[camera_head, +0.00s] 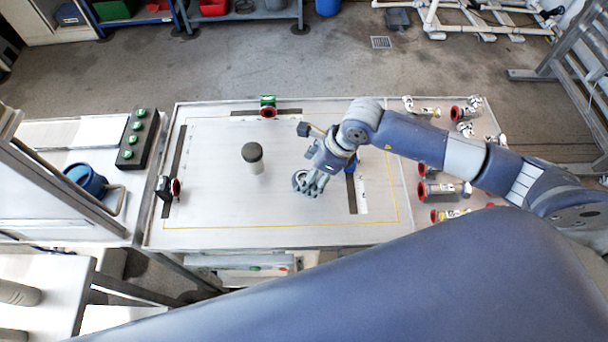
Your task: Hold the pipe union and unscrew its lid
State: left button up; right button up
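The pipe union (258,168) stands upright on the worktable, left of the middle. It has a pale cylindrical body and a dark grey round lid (252,152) on top. My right gripper (308,188) reaches in from the right and hangs over the table, to the right of the union and apart from it. A small ring-like shape shows at its fingers; I cannot tell whether it is part of the gripper or a separate thing. Whether the fingers are open or shut is unclear. My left gripper is not in view.
The worktable (215,215) is mostly bare around the union. Red-and-black fittings stand at its left (175,188) and back (268,108) edges. Several valves and pipe parts (445,190) line the right side. A blue pot (86,180) and a green-button box (138,140) are at left.

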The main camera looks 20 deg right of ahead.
jog(key=shift+x, duration=1.35)
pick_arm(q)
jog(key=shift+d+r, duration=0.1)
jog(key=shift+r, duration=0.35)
pick_arm(e)
jog(key=shift+r, duration=0.1)
jog(key=c, duration=1.3)
jog(key=shift+o, duration=0.2)
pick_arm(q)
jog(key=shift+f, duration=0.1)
pick_arm(e)
jog(key=shift+r, duration=0.1)
